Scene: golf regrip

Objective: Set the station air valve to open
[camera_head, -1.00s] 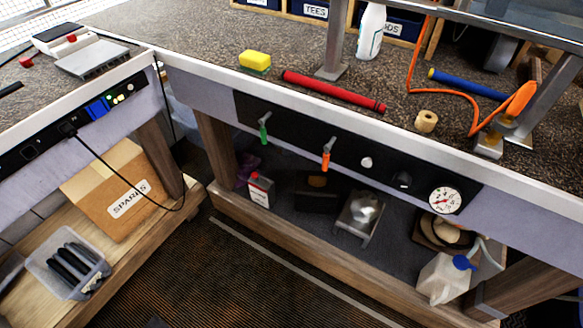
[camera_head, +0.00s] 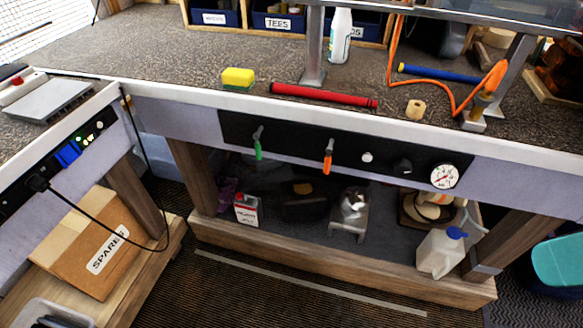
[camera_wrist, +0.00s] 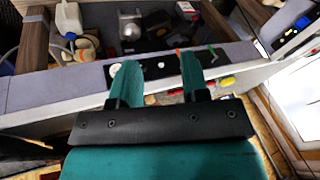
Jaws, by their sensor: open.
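A black panel (camera_head: 290,153) on the bench front carries two levers. The green-handled lever (camera_head: 258,150) is on the left and the orange-handled lever (camera_head: 327,162) is to its right; both handles hang down. No readable label shows which one is the station air valve. A white round gauge (camera_head: 444,176) sits at the panel's right end. In the wrist view, my gripper (camera_wrist: 160,65) has teal fingers spread apart with nothing between them. The panel shows upside down beyond the fingertips, apart from them. The green lever (camera_wrist: 212,54) shows just right of the right finger.
A yellow sponge (camera_head: 238,78), a red grip (camera_head: 322,95), a tape roll (camera_head: 414,109) and a blue grip (camera_head: 440,73) lie on the bench top. The floor in front is clear.

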